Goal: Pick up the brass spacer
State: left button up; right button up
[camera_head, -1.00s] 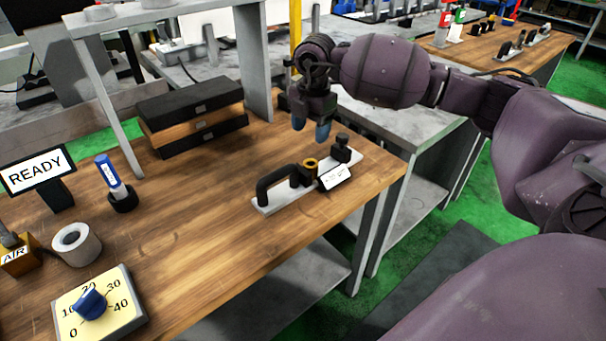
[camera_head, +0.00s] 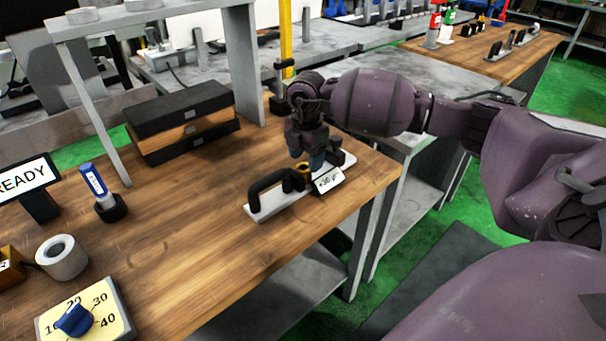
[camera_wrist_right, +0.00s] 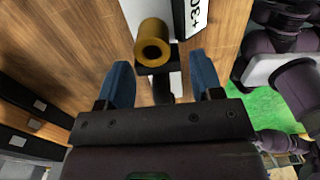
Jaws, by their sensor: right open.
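The brass spacer (camera_head: 304,168) is a short yellow ring on the black holder of a gauge fixture (camera_head: 280,199) with a light base plate, on the wooden bench. In the right wrist view the spacer (camera_wrist_right: 154,39) shows its round end with a dark bore, just ahead of the fingers and between their lines. My right gripper (camera_head: 311,160) is low over the fixture, close to the spacer. Its blue fingertips (camera_wrist_right: 167,80) are apart with nothing between them. Whether a finger touches the spacer cannot be told. My left gripper is not in view.
A small display (camera_head: 328,181) stands at the front of the fixture, beside the spacer. A black handle (camera_head: 268,188) rises to its left. Stacked black and wooden boxes (camera_head: 182,120) lie behind left. The bench front (camera_head: 190,260) is clear.

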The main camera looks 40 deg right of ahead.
aim_at(305, 167)
jog(key=f, duration=0.3)
jog(key=shift+w+f+b, duration=0.2)
jog(key=shift+f+b, duration=0.1)
jog(key=shift+f, duration=0.05)
jog(key=shift+c, duration=0.2)
grip_shut()
